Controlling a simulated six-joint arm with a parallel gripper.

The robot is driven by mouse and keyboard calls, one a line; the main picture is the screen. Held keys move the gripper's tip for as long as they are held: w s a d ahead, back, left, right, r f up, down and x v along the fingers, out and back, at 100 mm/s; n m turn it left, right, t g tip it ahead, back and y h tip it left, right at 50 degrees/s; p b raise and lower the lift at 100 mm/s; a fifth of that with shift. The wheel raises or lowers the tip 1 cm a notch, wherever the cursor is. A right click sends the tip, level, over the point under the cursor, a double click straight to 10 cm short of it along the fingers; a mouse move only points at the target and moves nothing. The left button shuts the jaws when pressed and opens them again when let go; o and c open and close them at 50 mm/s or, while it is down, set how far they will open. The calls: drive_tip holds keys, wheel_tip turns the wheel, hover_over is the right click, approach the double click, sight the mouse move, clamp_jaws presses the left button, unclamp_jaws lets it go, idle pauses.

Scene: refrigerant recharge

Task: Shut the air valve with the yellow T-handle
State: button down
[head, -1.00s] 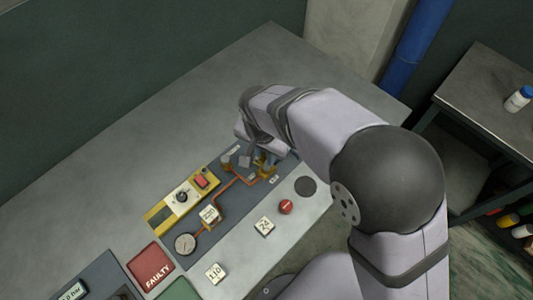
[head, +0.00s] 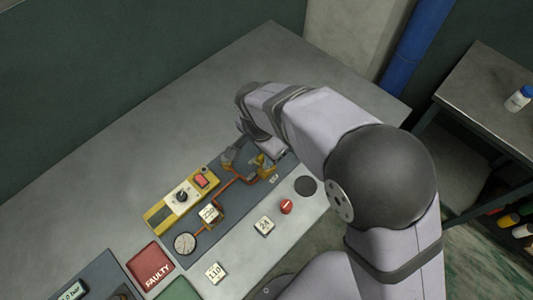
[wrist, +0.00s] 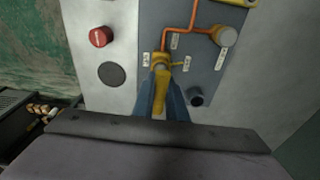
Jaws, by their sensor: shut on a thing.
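The yellow T-handle (wrist: 160,104) of the air valve stands on the grey panel (wrist: 202,72). In the wrist view my gripper (wrist: 160,88) is shut on it, with one dark blue finger on each side. The handle's bar points towards the bottom of that view, in line with the fingers. In the head view the yellow valve (head: 264,166) shows at the panel's far right end, just below my wrist. Small white labels surround the valve; I cannot read them.
A red button (wrist: 100,37) and a dark disc (wrist: 112,74) lie beside the panel. A gauge (head: 185,243) and a yellow box (head: 182,198) sit further left in the head view.

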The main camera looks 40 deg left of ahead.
drive_tip(key=shift+m, duration=1.5)
drive_tip(key=shift+n, duration=0.5)
drive_tip(key=shift+r+p, duration=1.85)
drive_tip(key=shift+r, duration=0.4)
